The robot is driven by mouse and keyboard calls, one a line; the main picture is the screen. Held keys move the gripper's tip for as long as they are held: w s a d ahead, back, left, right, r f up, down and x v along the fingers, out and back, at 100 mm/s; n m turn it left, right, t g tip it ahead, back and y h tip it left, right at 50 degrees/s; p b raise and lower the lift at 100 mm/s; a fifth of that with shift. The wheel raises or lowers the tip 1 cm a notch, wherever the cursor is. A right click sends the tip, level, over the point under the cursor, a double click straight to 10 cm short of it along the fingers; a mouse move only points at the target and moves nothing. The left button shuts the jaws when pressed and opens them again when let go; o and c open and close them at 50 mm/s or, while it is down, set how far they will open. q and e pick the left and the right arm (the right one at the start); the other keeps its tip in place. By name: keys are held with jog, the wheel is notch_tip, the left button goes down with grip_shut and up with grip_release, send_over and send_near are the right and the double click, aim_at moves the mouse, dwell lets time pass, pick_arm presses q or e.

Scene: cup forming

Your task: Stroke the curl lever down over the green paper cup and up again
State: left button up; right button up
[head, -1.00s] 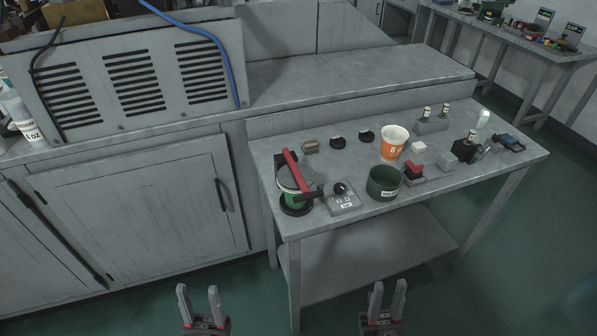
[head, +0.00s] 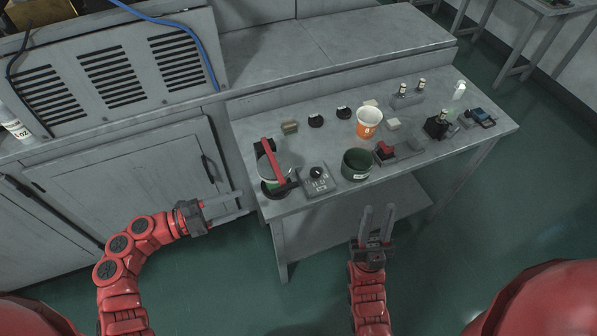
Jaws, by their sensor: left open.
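The curl lever (head: 272,158) is a red bar with a dark grip at its near end. It is on a small curling station at the left front of the table and slants down toward the front. A round pale part and dark base sit beneath it. Some green shows there, but the lever hides much of it, so I cannot make out the cup's shape. My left gripper (head: 244,203) is open and empty, left of the station and clear of the table edge. My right gripper (head: 379,207) is open and empty, in front of the table, below the dark green tub.
A grey dial box (head: 318,182) stands close right of the station. Farther right are the dark green tub (head: 357,165), an orange-and-white cup (head: 369,123) and a red-topped block (head: 384,151). A cabinet (head: 110,180) borders the table's left side.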

aim_at(297, 186)
pick_arm(q)
jog(key=p+x, duration=0.4)
jog(key=x, duration=1.1)
jog(key=shift+d+p, duration=0.25)
jog(key=shift+p, duration=0.15)
jog(key=shift+w+d, duration=0.1)
jog(key=shift+d, duration=0.2)
grip_shut()
jog(key=shift+f, duration=0.1)
jog(key=shift+f, duration=0.2)
